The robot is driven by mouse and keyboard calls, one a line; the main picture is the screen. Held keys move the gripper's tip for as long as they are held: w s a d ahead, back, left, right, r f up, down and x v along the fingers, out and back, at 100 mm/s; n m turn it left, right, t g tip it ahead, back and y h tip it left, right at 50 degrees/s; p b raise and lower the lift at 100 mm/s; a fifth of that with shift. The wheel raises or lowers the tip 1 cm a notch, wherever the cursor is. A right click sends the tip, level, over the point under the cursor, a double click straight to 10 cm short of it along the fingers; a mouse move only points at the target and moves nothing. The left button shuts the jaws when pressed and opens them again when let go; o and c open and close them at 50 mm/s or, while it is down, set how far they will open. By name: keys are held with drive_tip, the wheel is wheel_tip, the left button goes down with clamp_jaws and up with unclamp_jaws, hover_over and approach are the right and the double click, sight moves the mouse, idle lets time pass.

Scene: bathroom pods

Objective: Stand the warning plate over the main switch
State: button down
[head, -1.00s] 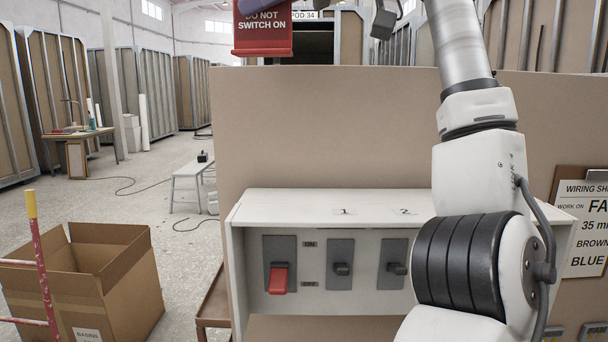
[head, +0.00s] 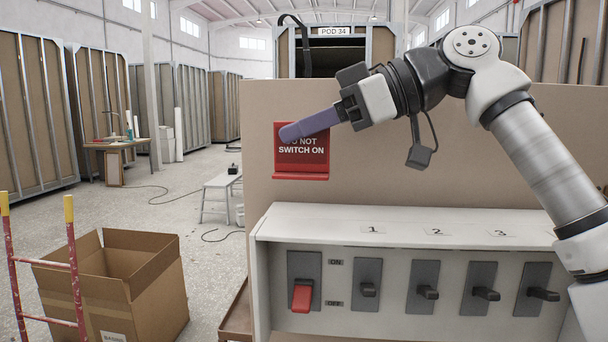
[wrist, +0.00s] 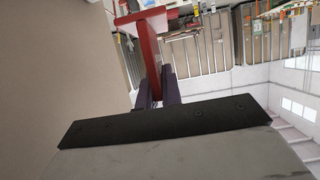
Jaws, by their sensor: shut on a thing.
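The warning plate (head: 302,160) is red with white letters, partly hidden, the visible line reading "SWITCH ON". It has a short foot along its lower edge and is held upright. My gripper (head: 290,131) is shut on its upper part with purple fingers. In the wrist view the red plate (wrist: 152,55) stands between the fingers (wrist: 158,82). The main switch (head: 302,296) is a red lever on a grey backing, pointing down toward OFF, on the white switch box (head: 400,222). In the head view the plate appears above the box top, roughly over the red switch, with a visible gap.
Several black switches (head: 427,292) sit to the right of the red one, with number labels on the box top. A tan panel (head: 400,165) rises behind the box. An open carton (head: 115,275) and a red ladder-like frame (head: 73,255) stand at left.

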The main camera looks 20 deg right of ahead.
sight(310, 172)
drive_tip(key=shift+f+p, duration=0.35)
drive_tip(key=shift+f, duration=2.65)
drive_tip(key=c, duration=1.6)
unclamp_jaws()
drive_tip(key=shift+f, duration=0.1)
drive_tip(key=shift+o, duration=0.2)
drive_tip(key=b+v, duration=0.1)
drive_tip(key=v, duration=1.1)
drive_tip(key=shift+b, duration=0.35)
